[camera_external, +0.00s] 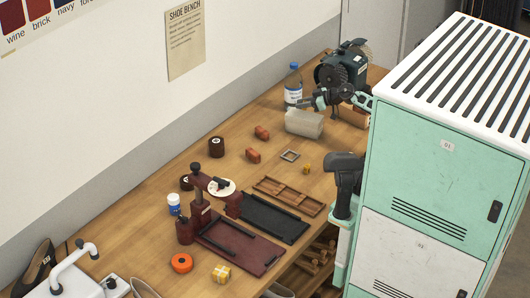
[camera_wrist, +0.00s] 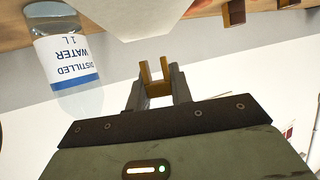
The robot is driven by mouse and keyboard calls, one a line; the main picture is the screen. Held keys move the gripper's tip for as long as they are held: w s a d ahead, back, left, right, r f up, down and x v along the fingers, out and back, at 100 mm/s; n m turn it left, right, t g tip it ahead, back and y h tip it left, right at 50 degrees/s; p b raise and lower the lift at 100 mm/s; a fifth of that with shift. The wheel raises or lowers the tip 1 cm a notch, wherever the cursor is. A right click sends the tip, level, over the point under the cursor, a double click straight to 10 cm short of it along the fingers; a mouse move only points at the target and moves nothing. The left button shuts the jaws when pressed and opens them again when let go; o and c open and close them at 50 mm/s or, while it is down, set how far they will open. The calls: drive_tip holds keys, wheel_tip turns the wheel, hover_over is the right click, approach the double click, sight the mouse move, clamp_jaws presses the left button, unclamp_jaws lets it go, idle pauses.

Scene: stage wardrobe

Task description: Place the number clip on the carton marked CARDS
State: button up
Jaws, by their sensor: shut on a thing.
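My gripper (camera_wrist: 155,84) is shut on a small yellow-brown piece (camera_wrist: 154,72), which I take to be the number clip; no number can be read on it. In the external view my gripper (camera_external: 316,102) is at the far part of the bench, above or just beside a pale translucent box (camera_external: 304,123); the held piece cannot be made out there. A pale, blurred-edged shape, likely the same box, shows at the top of the wrist view (camera_wrist: 145,14). A brown box (camera_external: 353,116) stands right of it, partly hidden by my arm. No CARDS marking is readable on either.
A distilled water bottle (camera_external: 293,86) stands close behind my gripper and shows in the wrist view (camera_wrist: 66,58). Brown blocks (camera_external: 262,132), a square frame (camera_external: 290,155) and trays (camera_external: 288,196) lie nearer. A green-and-white cabinet (camera_external: 430,170) is at right.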

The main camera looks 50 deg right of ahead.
sight(302, 115)
drive_tip(key=shift+f, duration=1.45)
drive_tip(key=o, duration=0.9)
drive_tip(key=shift+f, duration=0.1)
drive_tip(key=shift+o, duration=0.2)
drive_tip(key=b+v, duration=0.1)
drive_tip(key=v, duration=1.1)
